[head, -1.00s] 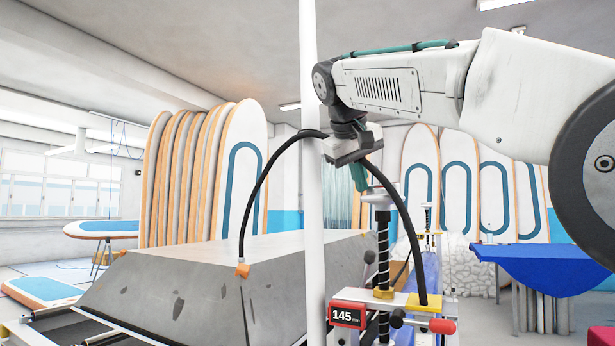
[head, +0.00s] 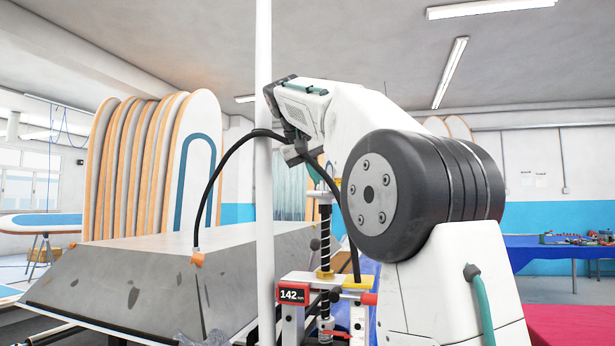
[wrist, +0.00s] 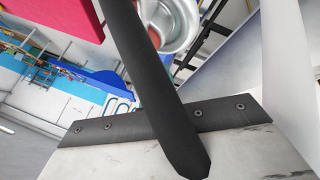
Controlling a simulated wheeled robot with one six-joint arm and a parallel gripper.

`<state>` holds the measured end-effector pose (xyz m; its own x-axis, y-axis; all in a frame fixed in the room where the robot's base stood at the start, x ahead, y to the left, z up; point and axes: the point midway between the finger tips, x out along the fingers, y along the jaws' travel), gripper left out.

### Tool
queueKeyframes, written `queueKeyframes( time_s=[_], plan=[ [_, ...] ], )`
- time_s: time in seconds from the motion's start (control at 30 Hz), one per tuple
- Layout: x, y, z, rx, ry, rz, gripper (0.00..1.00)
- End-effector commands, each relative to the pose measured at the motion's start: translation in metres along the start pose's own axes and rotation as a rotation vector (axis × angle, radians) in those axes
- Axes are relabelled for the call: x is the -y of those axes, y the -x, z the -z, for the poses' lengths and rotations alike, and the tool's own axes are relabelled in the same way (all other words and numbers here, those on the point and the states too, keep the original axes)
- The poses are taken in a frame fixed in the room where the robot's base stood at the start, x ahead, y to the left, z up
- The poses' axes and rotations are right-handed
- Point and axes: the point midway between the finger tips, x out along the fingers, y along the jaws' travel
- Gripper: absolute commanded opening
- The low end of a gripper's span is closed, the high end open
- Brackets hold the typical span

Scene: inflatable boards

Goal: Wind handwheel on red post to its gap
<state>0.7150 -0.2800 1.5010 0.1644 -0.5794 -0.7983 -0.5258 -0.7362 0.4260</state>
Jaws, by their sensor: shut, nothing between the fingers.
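A threaded post (head: 325,238) stands on the red and white clamp unit, beside the grey tapered block. A small display (head: 292,295) on the unit reads 142 mm. At the post's top, the handwheel is mostly hidden behind my gripper and arm. A round, shiny metal part with red inside (wrist: 170,25) shows in the wrist view; I cannot tell if it is the handwheel. My gripper (head: 316,170) is at the post's top, shut with nothing held; its contact with the wheel is hidden. A brass-coloured nut (head: 325,274) sits low on the thread.
A white vertical pole (head: 264,200) stands just left of the gripper. Upright boards (head: 150,165) stand at the left. A blue-covered table (head: 565,250) is at the right.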

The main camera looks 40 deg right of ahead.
Motion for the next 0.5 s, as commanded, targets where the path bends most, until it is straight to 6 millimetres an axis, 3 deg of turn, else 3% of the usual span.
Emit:
queueKeyframes(
  time_s=[0.5],
  plan=[
    [-0.0089,-0.0053,0.0008,0.000,0.001,0.002,0.00]
  ],
)
